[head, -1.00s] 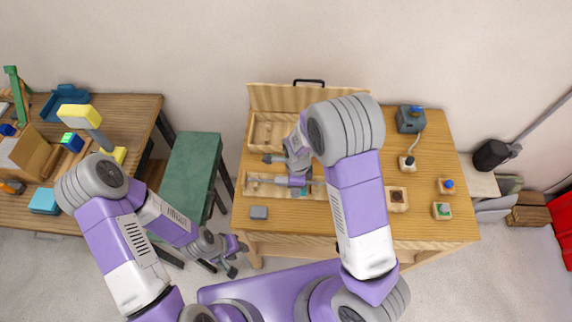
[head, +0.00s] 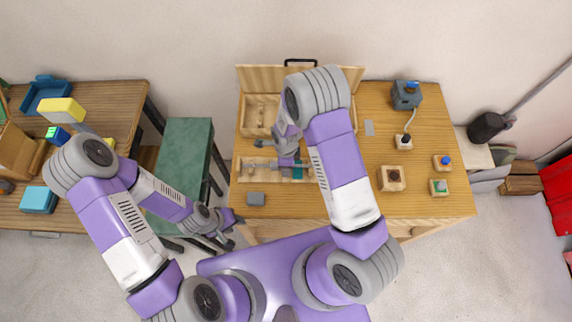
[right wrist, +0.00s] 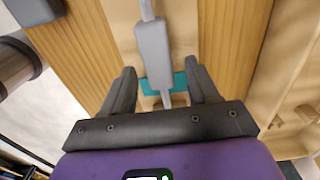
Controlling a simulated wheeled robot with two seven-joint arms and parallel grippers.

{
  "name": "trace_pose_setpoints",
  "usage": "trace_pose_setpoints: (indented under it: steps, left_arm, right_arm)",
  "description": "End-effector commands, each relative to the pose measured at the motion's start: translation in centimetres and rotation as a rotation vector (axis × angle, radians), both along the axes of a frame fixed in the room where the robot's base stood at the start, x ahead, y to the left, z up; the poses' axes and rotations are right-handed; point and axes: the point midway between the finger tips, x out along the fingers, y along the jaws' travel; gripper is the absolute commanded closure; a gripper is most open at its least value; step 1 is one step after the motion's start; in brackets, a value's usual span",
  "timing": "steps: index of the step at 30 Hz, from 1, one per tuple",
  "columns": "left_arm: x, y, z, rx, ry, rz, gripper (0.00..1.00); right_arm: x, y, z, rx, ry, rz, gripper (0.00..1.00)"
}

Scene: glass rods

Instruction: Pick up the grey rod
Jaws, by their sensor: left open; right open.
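The grey rod (right wrist: 152,50), with a thicker grey block along it, runs between the fingers of my right gripper (right wrist: 163,90) in the right wrist view. The fingers are spread, one on each side of the rod, with gaps showing. In the head view the rod (head: 257,165) lies over a light wooden tray on the table, partly hidden by my right gripper (head: 287,165). A teal patch (right wrist: 180,80) shows beneath the rod. My left gripper (head: 232,233) is open and empty, low in front of the table's left side.
A green bench (head: 184,155) and another cluttered table (head: 110,105) stand left.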

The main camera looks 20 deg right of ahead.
Motion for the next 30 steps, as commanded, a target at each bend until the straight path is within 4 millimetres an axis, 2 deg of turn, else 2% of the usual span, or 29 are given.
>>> trace_pose_setpoints:
  steps: [3, 4, 15, 23, 26, 30]
  left_arm:
    - [0.0, 0.0, 0.0, 0.000, 0.000, 0.000, 0.57]
    - [0.0, 0.0, 0.0, 0.000, 0.000, 0.000, 0.57]
    - [0.0, 0.0, 0.0, 0.000, 0.000, 0.000, 0.57]
    - [0.0, 0.0, 0.0, 0.000, 0.000, 0.000, 0.57]
    - [0.0, 0.0, 0.0, 0.000, 0.000, 0.000, 0.57]
    - [0.0, 0.0, -0.1, 0.000, 0.000, 0.000, 0.57]
  right_arm:
    - [0.0, 0.0, 0.0, 0.000, 0.000, 0.000, 0.40]
    - [0.0, 0.0, 0.0, 0.000, 0.000, 0.000, 0.44]
    - [0.0, 0.0, 0.0, 0.000, 0.000, 0.000, 1.00]
    - [0.0, 0.0, 0.2, 0.000, -0.002, 0.001, 1.00]
    - [0.1, 0.1, 1.1, 0.000, -0.004, 0.001, 1.00]
    - [0.2, 0.1, 3.8, 0.000, -0.006, 0.002, 1.00]
